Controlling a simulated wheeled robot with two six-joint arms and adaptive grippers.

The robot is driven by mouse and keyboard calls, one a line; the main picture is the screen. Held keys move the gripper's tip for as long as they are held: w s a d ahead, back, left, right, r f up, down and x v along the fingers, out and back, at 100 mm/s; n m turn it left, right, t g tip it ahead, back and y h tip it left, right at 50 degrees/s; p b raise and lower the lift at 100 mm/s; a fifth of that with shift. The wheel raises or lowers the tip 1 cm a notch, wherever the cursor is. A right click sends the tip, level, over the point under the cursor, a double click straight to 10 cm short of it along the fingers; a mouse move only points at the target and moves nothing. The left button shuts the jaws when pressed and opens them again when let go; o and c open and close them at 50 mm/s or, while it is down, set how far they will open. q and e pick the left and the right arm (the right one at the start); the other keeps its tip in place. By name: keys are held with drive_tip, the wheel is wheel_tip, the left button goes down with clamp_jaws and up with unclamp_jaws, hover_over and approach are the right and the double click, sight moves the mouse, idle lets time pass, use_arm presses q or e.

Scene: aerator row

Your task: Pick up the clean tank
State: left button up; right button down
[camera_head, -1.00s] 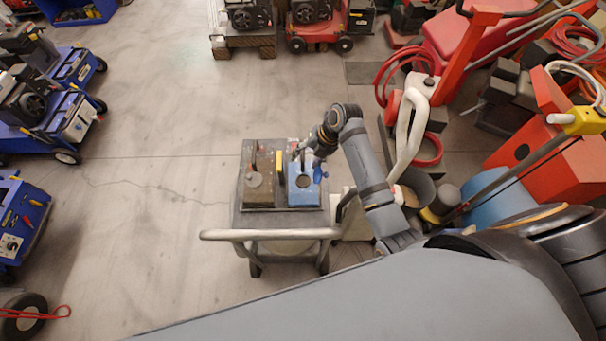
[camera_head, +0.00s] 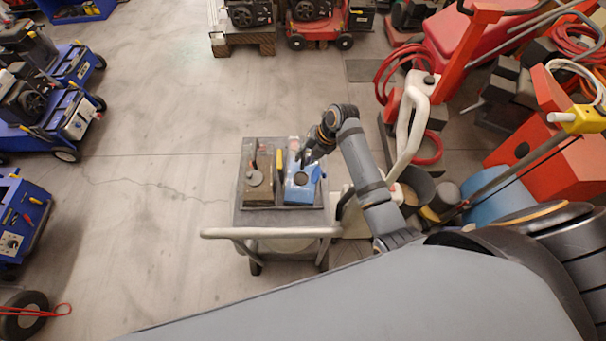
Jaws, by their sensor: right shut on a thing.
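A blue tank (camera_head: 303,190) with a dark round cap stands on the right of a small grey cart (camera_head: 238,215). A brown, dirty-looking tank (camera_head: 257,188) with a round cap stands beside it on the left. A yellow strip (camera_head: 279,160) lies between the two. My right gripper (camera_head: 304,163) is at the far end of the blue tank, shut on it; the fingers are small and partly hidden. The blue tank is slightly turned on the cart top; I cannot tell whether it is lifted. My left gripper is not in view.
The cart's pale push handle (camera_head: 270,233) faces me. Blue wheeled machines (camera_head: 62,120) stand at the left. Red equipment and hoses (camera_head: 450,60) crowd the right. Mowers stand at the back (camera_head: 315,25). The floor left of the cart is clear.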

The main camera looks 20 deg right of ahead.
drive_tip(key=shift+s+a+f, duration=0.1)
drive_tip(key=shift+s+f, duration=0.05)
drive_tip(key=shift+s, duration=0.05)
